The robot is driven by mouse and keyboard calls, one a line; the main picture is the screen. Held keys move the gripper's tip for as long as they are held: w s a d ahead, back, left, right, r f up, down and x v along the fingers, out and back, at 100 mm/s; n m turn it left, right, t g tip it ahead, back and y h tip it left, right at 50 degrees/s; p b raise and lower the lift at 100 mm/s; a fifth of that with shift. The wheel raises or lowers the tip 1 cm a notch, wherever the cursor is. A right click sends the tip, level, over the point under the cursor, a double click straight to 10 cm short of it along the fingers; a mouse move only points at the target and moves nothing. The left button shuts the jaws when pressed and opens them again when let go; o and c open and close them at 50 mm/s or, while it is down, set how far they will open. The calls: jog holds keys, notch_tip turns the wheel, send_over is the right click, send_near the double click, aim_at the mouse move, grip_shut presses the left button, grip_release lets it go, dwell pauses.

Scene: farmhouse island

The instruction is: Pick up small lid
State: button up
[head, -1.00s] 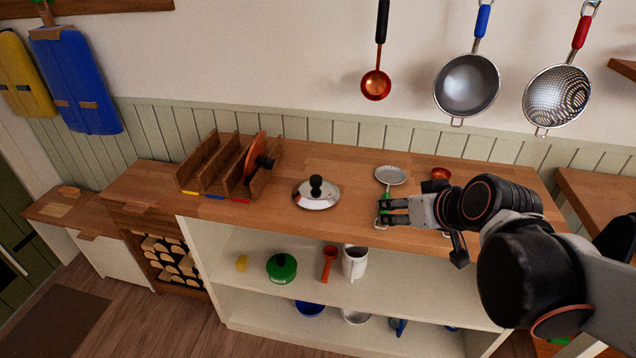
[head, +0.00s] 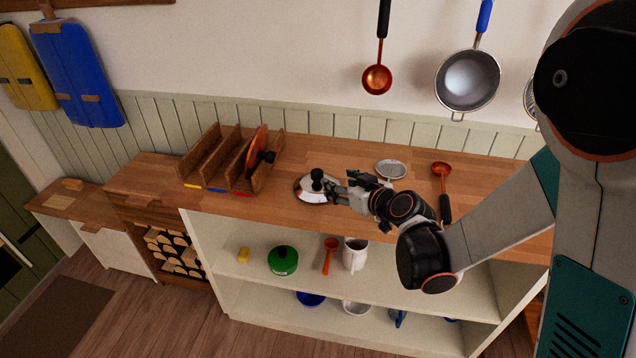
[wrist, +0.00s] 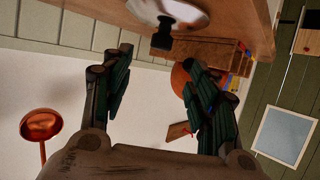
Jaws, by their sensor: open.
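A shiny silver lid with a black knob (head: 309,194) lies flat on the wooden counter, knob up. It also shows at the top of the wrist view (wrist: 190,12), its black knob pointing down in that picture. My gripper (head: 338,190) is just right of the lid in the head view, low over the counter, its fingers toward the knob. In the wrist view the gripper (wrist: 161,80) has its fingers spread wide with nothing between the tips. The knob lies a little beyond the tips, between their lines. Whether a finger touches the lid I cannot tell.
A wooden rack (head: 212,170) holding an orange lid (head: 256,150) stands left of the silver lid. Utensils hang on the wall.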

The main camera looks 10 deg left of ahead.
aim_at(318, 172)
jog(key=b+x, duration=0.1)
jog(key=x, duration=0.6)
jog(key=shift+f+b, duration=0.15)
jog(key=shift+b, duration=0.2)
jog(key=shift+r+b+x, duration=0.15)
jog(key=shift+b+x, duration=0.4)
jog(key=shift+x, duration=1)
jog(key=shift+r+b+x, duration=0.2)
jog(key=shift+b+x, duration=0.35)
jog(key=shift+x, duration=1)
jog(key=shift+a+r, duration=0.1)
jog(key=shift+a, duration=0.05)
grip_shut()
